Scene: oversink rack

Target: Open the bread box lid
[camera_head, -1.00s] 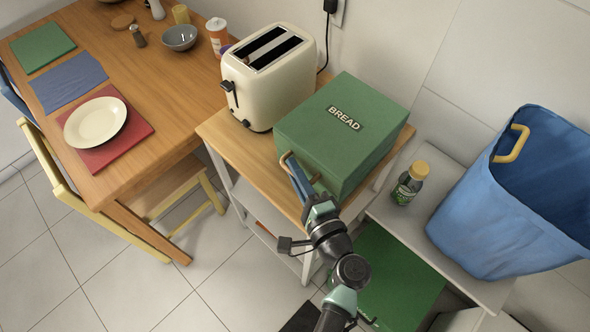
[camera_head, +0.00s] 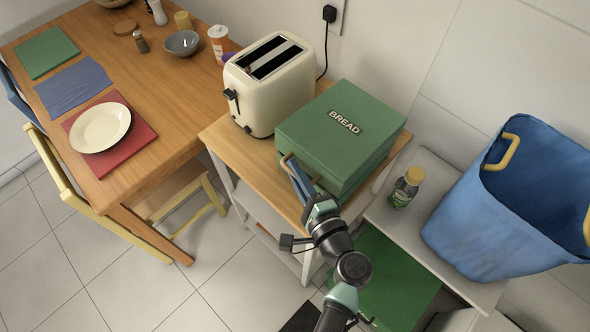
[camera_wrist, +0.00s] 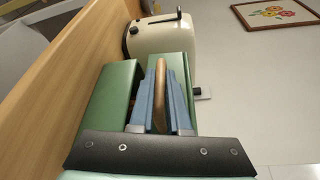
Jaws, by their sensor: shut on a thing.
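The green bread box (camera_head: 325,182) sits on the wooden top of a small cart, right of the toaster. Its flat lid (camera_head: 310,128) carries a BREAD label. My gripper (camera_head: 298,172) is at the box's front side, its blue fingers shut on the wooden handle (camera_head: 284,160). In the wrist view, the fingers clasp the handle (camera_wrist: 160,95) from both sides. There the lid (camera_wrist: 184,72) and the box body (camera_wrist: 108,98) show as two green parts with a narrow dark gap between them, so the lid looks slightly raised. The inside is hidden.
A cream toaster (camera_head: 268,85) stands close to the box's left. On the right, a lower grey shelf (camera_head: 432,165) holds a yellow-capped bottle (camera_head: 406,187) and a blue basket (camera_head: 500,215). A white wall is behind. A dining table (camera_head: 160,110) stands to the left.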

